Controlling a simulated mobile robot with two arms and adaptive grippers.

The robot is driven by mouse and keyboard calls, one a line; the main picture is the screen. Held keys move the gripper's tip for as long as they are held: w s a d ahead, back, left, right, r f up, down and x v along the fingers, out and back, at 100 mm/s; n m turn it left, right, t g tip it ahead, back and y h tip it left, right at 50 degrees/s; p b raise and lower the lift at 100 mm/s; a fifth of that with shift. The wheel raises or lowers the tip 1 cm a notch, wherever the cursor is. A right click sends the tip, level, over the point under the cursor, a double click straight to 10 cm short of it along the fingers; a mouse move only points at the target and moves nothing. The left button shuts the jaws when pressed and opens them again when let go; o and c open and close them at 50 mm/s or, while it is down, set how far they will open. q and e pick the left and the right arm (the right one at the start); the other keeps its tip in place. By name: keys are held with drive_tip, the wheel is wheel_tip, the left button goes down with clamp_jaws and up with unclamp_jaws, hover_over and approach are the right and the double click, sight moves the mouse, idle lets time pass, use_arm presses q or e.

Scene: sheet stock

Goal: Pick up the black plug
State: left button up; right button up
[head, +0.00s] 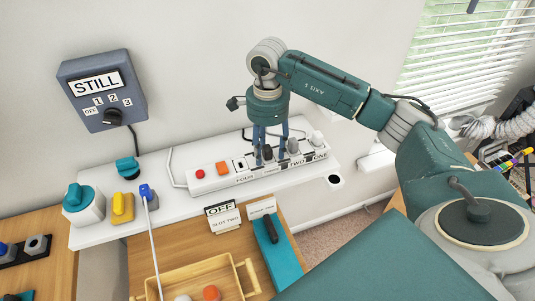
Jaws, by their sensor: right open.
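A white power strip (202,184) lies on the white shelf at the wall, with labels including "FOUR", "TWO" and "ONE". A dark plug (267,153) stands upright in it, and a second dark grey plug (293,146) stands to its right. My right gripper (270,156) points down over the strip, open, with its blue-grey fingers around or just in front of the first dark plug; I cannot tell whether they touch it. A white plug (316,138) sits at the strip's right end. My left gripper is not in view.
A grey switch box (103,90) marked "STILL" hangs on the wall. Teal (82,198), yellow (122,208) and blue (148,196) items stand on the shelf's left. Small signs (223,217), a teal mat (287,262) with a dark object and a wooden tray (205,270) are in front.

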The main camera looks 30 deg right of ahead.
drive_tip(key=shift+f, duration=0.15)
clamp_jaws()
wheel_tip(320, 180, up, 9)
drive_tip(key=b, duration=0.2)
drive_tip(key=shift+w+f+b, duration=0.15)
drive_tip(key=shift+b, duration=0.15)
wheel_tip(320, 180, up, 9)
drive_tip(key=p, duration=0.2)
wheel_tip(320, 180, up, 6)
drive_tip(key=r+p, duration=0.1)
drive_tip(key=p, duration=0.3)
hover_over(267, 147)
drive_tip(key=shift+f, duration=0.3)
drive_tip(key=shift+f, duration=0.1)
